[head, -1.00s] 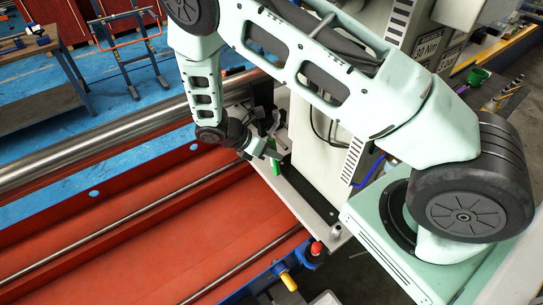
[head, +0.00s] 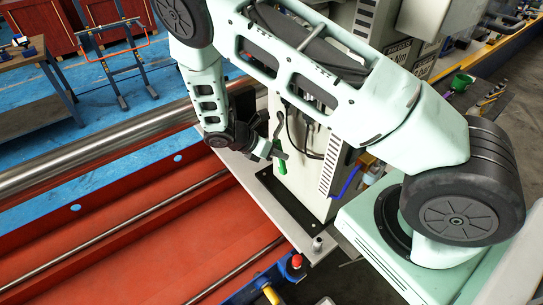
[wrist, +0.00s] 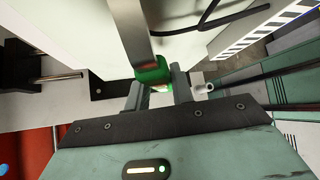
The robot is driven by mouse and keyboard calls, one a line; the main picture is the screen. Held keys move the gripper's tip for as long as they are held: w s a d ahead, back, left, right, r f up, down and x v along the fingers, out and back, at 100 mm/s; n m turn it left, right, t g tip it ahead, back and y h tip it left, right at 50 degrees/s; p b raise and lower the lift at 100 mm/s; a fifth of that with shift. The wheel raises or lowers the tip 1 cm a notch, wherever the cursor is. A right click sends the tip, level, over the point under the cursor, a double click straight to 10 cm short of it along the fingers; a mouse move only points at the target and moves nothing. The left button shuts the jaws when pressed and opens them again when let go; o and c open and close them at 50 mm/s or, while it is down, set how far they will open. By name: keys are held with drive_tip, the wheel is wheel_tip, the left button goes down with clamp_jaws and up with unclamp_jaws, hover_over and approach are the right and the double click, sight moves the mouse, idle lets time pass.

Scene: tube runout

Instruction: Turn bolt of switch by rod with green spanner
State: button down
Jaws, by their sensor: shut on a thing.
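The green spanner has a green handle (head: 282,167) and a grey metal shaft; the handle (wrist: 150,74) and shaft (wrist: 134,35) also show in the wrist view. My gripper (head: 273,152) is shut on the green part, its two fingers (wrist: 158,92) either side of it. The shaft points up and away, in front of a pale cabinet (head: 308,165); the spanner's far end is cut off in the wrist view. A long polished rod (head: 100,137) runs along the left in the head view. I cannot make out which part is the switch or its bolt.
A black foot plate (head: 296,211) lies around the cabinet's base on a pale ledge (head: 240,177). A red-capped fitting (head: 296,262) is at the ledge's front. A blue hose (head: 347,184) hangs right of the cabinet. The red bed (head: 110,245) to the left is open.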

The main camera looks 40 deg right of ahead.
drive_tip(key=shift+d, duration=0.4)
drive_tip(key=shift+d, duration=1.15)
drive_tip(key=w+t+b, duration=0.1)
drive_tip(key=b, duration=0.1)
drive_tip(key=w+m+t+b, duration=0.1)
drive_tip(key=w+b, duration=0.1)
drive_tip(key=b, duration=0.1)
drive_tip(key=w+m+t+b, duration=0.1)
drive_tip(key=w+t+b, duration=0.1)
drive_tip(key=shift+w+a+f, duration=0.1)
drive_tip(key=shift+f, duration=0.15)
idle(0.3)
drive_tip(key=shift+w+r+m+t+b, duration=0.15)
drive_tip(key=shift+w+m+t+b, duration=0.45)
drive_tip(key=shift+b, duration=1.25)
drive_tip(key=shift+w+r+m+t+b, duration=0.15)
drive_tip(key=shift+w+t+b, duration=0.3)
drive_tip(key=shift+b, duration=0.75)
drive_tip(key=shift+w+r+m+t+b, duration=0.15)
drive_tip(key=shift+w+t+b, duration=0.3)
drive_tip(key=shift+b, duration=0.7)
drive_tip(key=shift+w+a+r+m+t+b, duration=0.1)
drive_tip(key=shift+w+r+m+t+b, duration=0.45)
drive_tip(key=shift+b, duration=1.75)
drive_tip(key=shift+w+r+m+t+b, duration=0.2)
drive_tip(key=shift+w+t+b, duration=0.5)
drive_tip(key=shift+b, duration=1.55)
